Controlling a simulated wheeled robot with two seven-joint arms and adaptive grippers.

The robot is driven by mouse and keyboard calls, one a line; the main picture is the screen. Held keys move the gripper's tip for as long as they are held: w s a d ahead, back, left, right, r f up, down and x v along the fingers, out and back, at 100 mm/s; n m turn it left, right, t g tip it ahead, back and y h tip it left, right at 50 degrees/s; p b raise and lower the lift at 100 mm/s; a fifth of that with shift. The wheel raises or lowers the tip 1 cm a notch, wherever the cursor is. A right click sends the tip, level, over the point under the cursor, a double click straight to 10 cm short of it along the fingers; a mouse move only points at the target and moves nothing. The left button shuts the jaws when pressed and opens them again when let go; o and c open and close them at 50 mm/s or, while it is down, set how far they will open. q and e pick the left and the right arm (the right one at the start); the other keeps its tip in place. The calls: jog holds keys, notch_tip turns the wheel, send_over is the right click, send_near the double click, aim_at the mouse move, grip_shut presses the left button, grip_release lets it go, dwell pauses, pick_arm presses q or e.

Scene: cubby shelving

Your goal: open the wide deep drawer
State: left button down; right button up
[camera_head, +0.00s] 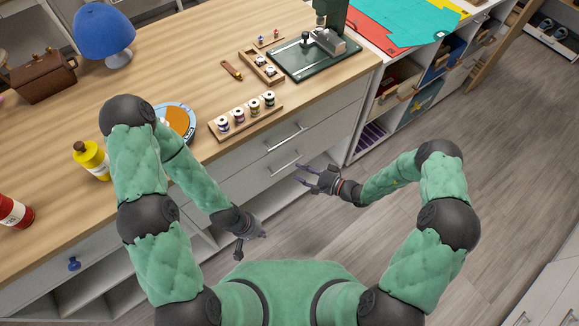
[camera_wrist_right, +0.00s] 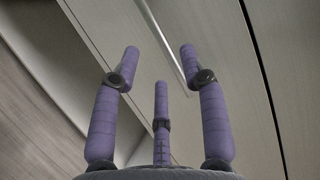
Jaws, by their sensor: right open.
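Two stacked drawer fronts are set under the wooden counter, the upper one (camera_head: 332,112) and the lower one (camera_head: 238,186), both shut. The upper bar handle (camera_head: 287,138) and the lower bar handle (camera_head: 286,164) are light metal. I cannot tell for sure which front is the wide deep drawer. My right gripper (camera_head: 304,180) is open and empty, just in front of and below the lower handle. In the right wrist view, its purple fingers (camera_wrist_right: 160,58) are spread, with a bar handle (camera_wrist_right: 162,38) on a pale front beyond them. My left gripper (camera_head: 247,244) hangs lower, away from the drawers.
The counter holds a spool rack (camera_head: 245,114), a green press (camera_head: 310,55), a plate (camera_head: 178,122), a yellow bottle (camera_head: 90,158) and a blue lamp (camera_head: 104,32). Open cubbies (camera_head: 395,95) stand at right. The floor (camera_head: 500,150) at right is clear.

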aim_at(288, 165)
jog(key=b+x, duration=0.1)
jog(key=x, duration=0.5)
jog(key=shift+w+a+b, duration=0.1)
jog(key=shift+a+b, duration=0.2)
jog(key=shift+b, duration=0.1)
grip_shut()
